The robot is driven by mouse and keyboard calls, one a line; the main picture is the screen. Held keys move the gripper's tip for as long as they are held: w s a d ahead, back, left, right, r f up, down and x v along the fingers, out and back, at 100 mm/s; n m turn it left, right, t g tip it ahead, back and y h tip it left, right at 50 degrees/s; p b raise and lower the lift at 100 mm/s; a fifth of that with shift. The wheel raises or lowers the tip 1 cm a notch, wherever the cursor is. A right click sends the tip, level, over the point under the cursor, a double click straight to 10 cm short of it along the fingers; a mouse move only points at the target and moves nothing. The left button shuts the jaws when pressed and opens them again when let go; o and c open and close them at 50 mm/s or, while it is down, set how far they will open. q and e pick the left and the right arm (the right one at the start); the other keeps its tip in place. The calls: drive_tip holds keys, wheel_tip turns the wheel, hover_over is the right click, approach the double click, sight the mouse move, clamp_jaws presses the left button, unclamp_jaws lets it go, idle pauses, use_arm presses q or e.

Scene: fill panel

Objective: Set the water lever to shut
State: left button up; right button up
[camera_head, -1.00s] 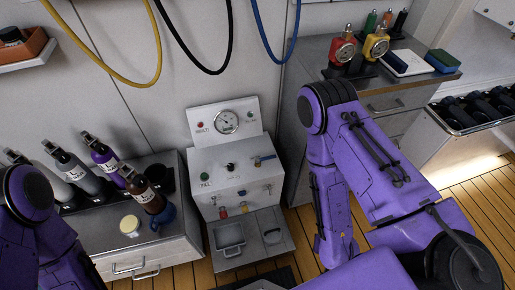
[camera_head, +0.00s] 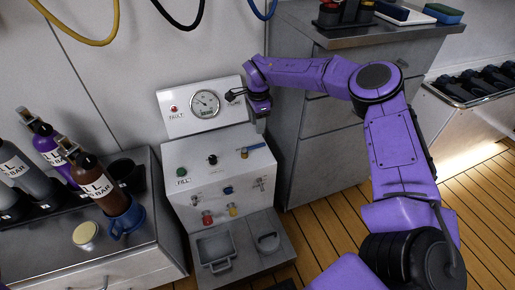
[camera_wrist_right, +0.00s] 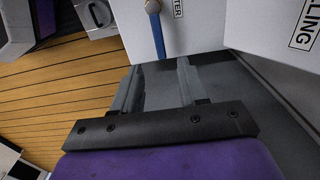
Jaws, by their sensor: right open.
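The water lever (camera_head: 256,147) is a blue handle on a brass pivot, on the upper face of the white fill panel (camera_head: 190,160). It points right and slightly up in the head view. My right gripper (camera_head: 261,126) is just above and behind the lever, pointing down. In the right wrist view, the blue lever (camera_wrist_right: 158,35) lies between the lines of the two open grey fingers (camera_wrist_right: 157,75), its free end close to the fingertips. I see no grip on it. A partly cut label is beside it. My left gripper is out of view.
A gauge (camera_head: 204,104) and red fault light stand behind the panel face. A green fill button (camera_head: 182,172) and black knob (camera_head: 212,159) are left of the lever. A grey cabinet (camera_head: 330,130) stands close on the right. Bottles (camera_head: 100,180) stand left.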

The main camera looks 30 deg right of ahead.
sight(258, 145)
wheel_tip(258, 145, down, 9)
drive_tip(key=shift+b, duration=0.9)
drive_tip(key=shift+c, duration=0.3)
clamp_jaws()
